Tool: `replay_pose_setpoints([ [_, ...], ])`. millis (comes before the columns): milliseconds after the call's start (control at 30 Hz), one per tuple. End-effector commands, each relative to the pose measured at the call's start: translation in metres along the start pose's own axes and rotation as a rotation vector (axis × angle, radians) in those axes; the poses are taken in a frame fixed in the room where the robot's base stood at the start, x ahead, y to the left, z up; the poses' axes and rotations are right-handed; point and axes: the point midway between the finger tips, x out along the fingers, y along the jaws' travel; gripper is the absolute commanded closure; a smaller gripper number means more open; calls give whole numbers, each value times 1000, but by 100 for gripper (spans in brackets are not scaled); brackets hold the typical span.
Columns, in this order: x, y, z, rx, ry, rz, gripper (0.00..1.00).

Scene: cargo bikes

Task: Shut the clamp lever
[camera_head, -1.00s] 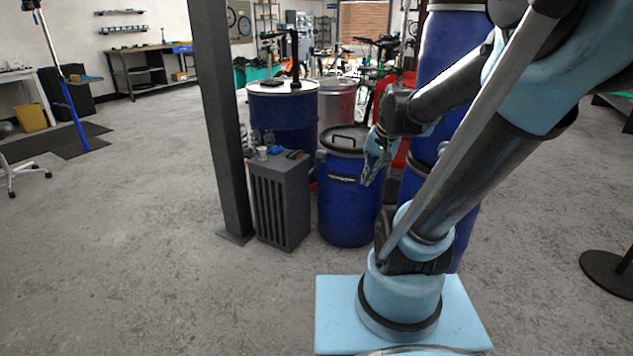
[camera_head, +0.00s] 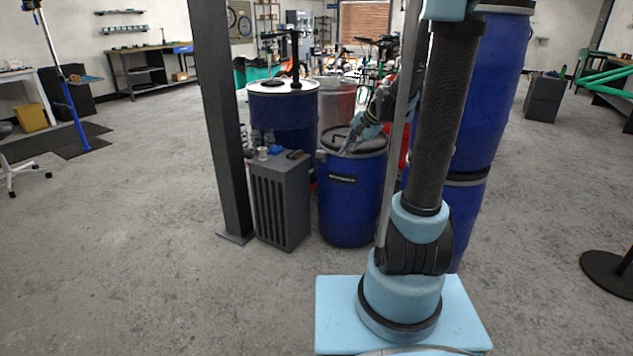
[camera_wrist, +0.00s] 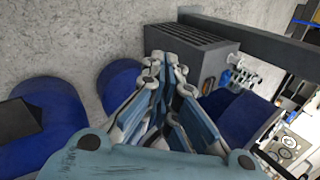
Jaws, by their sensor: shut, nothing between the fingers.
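A small blue drum (camera_head: 352,205) with a dark lid and a rim band stands in the middle of the head view. A small grey piece (camera_head: 320,155) shows at the left of its rim; it may be the clamp lever, but it is too small to tell. My gripper (camera_head: 344,150) is over the lid, fingers pointing down and left, shut and empty. Whether it touches the lid or band I cannot tell. In the wrist view my gripper (camera_wrist: 167,60) has its fingertips together, in front of the slatted grey box. No lever is clear there.
The slatted grey box (camera_head: 281,205) stands left of the drum, with small items on top, beside a dark post (camera_head: 217,120). A larger blue drum (camera_head: 285,120) stands behind. Tall stacked blue drums (camera_head: 490,95) stand on the right. The floor in front is clear.

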Motion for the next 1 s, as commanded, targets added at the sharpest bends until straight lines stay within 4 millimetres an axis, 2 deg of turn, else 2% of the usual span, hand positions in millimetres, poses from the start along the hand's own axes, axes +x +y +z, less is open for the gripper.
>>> replay_pose_setpoints([
  [500,63,-49,-63,244,-61,-126,100],
  [1000,135,-75,-119,483,-140,-238,100],
])
